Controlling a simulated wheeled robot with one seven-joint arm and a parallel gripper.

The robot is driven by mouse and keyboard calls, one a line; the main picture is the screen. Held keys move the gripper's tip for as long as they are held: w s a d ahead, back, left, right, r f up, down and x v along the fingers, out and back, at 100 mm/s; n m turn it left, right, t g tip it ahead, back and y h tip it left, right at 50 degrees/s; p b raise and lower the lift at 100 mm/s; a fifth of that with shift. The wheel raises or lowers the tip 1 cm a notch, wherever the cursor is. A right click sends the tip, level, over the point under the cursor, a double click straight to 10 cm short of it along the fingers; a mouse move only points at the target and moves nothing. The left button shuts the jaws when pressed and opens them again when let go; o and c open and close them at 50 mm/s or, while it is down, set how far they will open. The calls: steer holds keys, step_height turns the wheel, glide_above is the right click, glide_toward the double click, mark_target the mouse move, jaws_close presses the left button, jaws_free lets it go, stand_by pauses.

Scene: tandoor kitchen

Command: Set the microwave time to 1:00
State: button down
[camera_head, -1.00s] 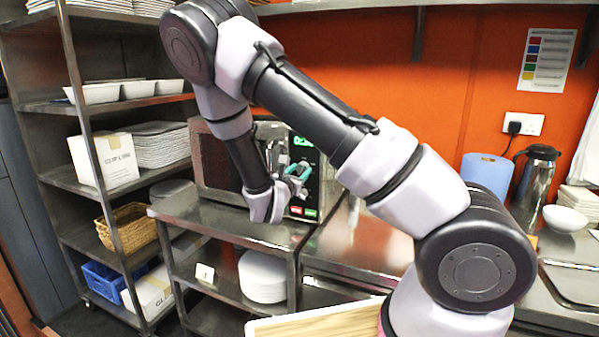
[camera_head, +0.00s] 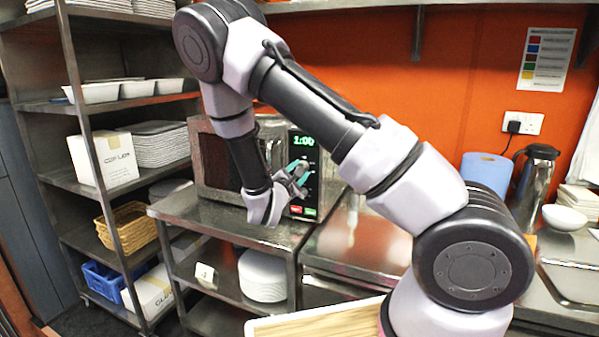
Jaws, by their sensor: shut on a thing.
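The microwave (camera_head: 218,160) stands on a steel shelf unit against the orange wall. Its black control panel is on its right side, with a green display (camera_head: 303,140) that reads 1:00. A red button and a green button show low on the panel. My gripper (camera_head: 298,172) is at the panel below the display, its teal-tipped fingers closed on a part of the panel that they hide, seemingly the control knob. My wrist covers the lower right part of the microwave door.
White plates (camera_head: 262,275) sit on the shelf below the microwave. A tall rack (camera_head: 60,180) on the left holds trays, a box and a wicker basket (camera_head: 125,226). A blue paper roll (camera_head: 487,172), a steel flask (camera_head: 535,185) and a white bowl (camera_head: 565,218) stand on the right counter.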

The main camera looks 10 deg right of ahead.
stand_by(0.4)
steer(key=shift+c, duration=1.8)
jaws_free()
steer(key=v, duration=1)
steer(key=shift+s+a, duration=0.2)
steer(key=shift+s, duration=0.15)
steer(key=shift+f, duration=0.1)
